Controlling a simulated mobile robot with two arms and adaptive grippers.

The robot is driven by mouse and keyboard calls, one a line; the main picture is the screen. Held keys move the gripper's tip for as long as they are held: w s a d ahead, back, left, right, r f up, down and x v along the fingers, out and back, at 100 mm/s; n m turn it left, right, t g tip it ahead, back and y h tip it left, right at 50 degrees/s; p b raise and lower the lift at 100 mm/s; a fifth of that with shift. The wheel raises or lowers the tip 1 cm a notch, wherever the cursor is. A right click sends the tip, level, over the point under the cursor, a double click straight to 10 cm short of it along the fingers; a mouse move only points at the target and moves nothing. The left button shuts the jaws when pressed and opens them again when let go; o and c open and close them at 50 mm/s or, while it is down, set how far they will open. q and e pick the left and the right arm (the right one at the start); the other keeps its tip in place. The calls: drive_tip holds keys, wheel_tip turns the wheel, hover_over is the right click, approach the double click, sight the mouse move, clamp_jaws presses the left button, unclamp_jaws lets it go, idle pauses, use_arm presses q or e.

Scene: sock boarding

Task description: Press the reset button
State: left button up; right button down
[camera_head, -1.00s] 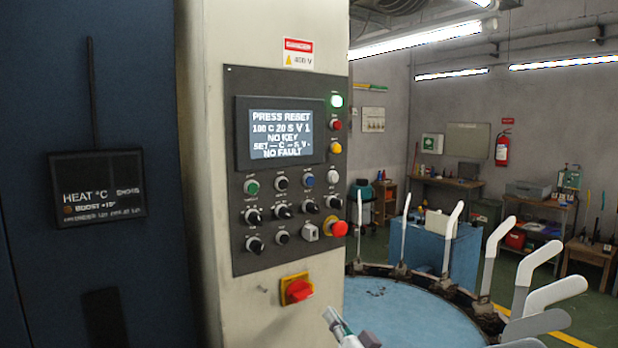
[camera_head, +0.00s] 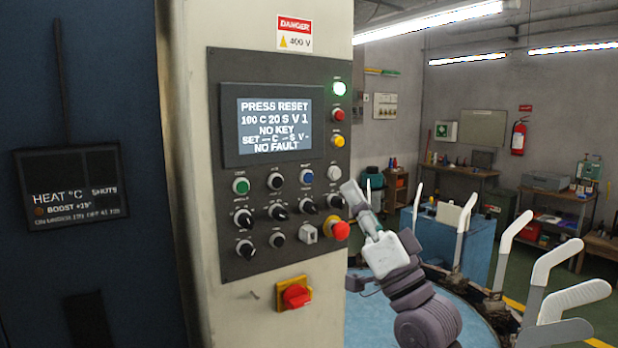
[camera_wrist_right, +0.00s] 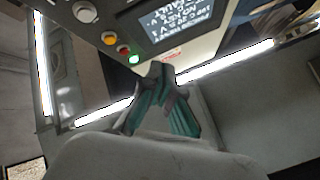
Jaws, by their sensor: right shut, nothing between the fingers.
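The control panel (camera_head: 222,190) on the pale column has a lit screen (camera_head: 272,122) reading PRESS RESET, NO KEY and NO FAULT. Its buttons include a green one (camera_head: 240,186), a blue one (camera_head: 307,176) and a white one (camera_head: 334,173). The small labels are too blurred to tell which is reset. My right gripper (camera_head: 351,190) is shut and empty, in front of the panel's right edge, right of the blue button and below the white one. Its shut fingers also show in the right wrist view (camera_wrist_right: 158,78), with the upside-down screen (camera_wrist_right: 170,22) beyond. My left gripper is out of view.
A red emergency stop (camera_head: 340,230) sits just below the right gripper. Green, red and yellow lamps line the panel's upper right; the green lamp (camera_head: 339,88) is lit. A red rotary switch (camera_head: 296,296) is below the panel. White upright forms ring the blue round table.

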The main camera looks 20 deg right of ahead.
sight(309, 178)
drive_tip(key=shift+w+a+b, duration=0.1)
drive_tip(key=shift+w+a, duration=0.1)
drive_tip(key=shift+w, duration=1.25)
drive_tip(key=shift+w+a+b, duration=0.15)
drive_tip(key=shift+w+a, duration=0.05)
drive_tip(key=shift+w, duration=1.3)
drive_tip(key=shift+w+a+b, duration=0.1)
drive_tip(key=shift+w+a, duration=0.1)
drive_tip(key=shift+w, duration=1.25)
drive_tip(key=shift+w, duration=0.1)
drive_tip(key=shift+w, duration=0.3)
drive_tip(key=shift+w+a, duration=0.1)
drive_tip(key=shift+w, duration=0.3)
drive_tip(key=shift+s, duration=0.8)
